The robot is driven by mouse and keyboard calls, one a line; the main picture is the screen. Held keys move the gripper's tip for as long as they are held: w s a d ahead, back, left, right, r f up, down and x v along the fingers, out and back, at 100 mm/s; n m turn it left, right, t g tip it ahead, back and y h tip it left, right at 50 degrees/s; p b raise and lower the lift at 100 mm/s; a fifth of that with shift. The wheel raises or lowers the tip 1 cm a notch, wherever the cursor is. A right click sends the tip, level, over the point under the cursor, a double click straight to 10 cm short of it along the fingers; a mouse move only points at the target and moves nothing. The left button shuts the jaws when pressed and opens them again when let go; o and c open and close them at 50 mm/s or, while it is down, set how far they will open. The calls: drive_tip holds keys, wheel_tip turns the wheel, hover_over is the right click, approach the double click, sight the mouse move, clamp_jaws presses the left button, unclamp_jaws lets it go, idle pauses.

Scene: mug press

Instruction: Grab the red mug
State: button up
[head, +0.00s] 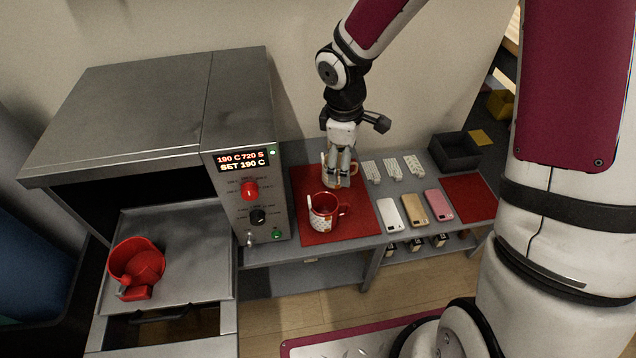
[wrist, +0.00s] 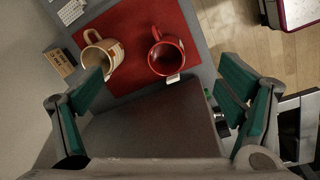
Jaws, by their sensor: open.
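The red mug (head: 322,214), with a white patterned patch, stands upright on a red mat (head: 352,232), its handle to the right. In the wrist view the red mug (wrist: 167,54) shows its open top, beyond the fingertips. A tan mug (head: 327,172) stands behind it on the mat, partly hidden by my gripper (head: 340,180). The tan mug (wrist: 103,52) is left of the red one in the wrist view. My gripper (wrist: 162,92) has its green-padded fingers wide apart with nothing between them. It hangs above the mat's back part, behind the red mug in the head view.
A grey oven-like machine (head: 247,120) with a lit display stands close left of the mat. Its pulled-out tray (head: 190,255) bears a red mug-shaped fixture (head: 137,265). Several phone cases (head: 414,207), white holders (head: 392,169) and a dark bin (head: 455,152) are at right.

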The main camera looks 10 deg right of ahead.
drive_tip(key=w+a+f+n+y+b, duration=0.1)
drive_tip(key=a+f, duration=0.1)
drive_tip(key=f, duration=0.4)
drive_tip(key=w+a+f+n+b, duration=0.1)
drive_tip(key=a+f+b, duration=0.1)
drive_tip(key=f, duration=0.4)
drive_tip(key=b, duration=0.3)
approach(326, 205)
drive_tip(key=shift+g, duration=0.4)
drive_tip(key=s+f, duration=0.3)
drive_tip(key=f, duration=0.1)
drive_tip(key=shift+s+a, duration=0.25)
drive_tip(key=shift+a, duration=0.1)
drive_tip(key=shift+w+f+b, duration=0.2)
drive_tip(key=shift+f+b, duration=0.35)
drive_tip(key=shift+f, duration=0.75)
drive_tip(key=shift+w+f+b, duration=0.2)
drive_tip(key=shift+f+b, duration=0.35)
drive_tip(key=shift+f, duration=0.75)
drive_tip(key=shift+c, duration=0.6)
drive_tip(key=c, duration=1.3)
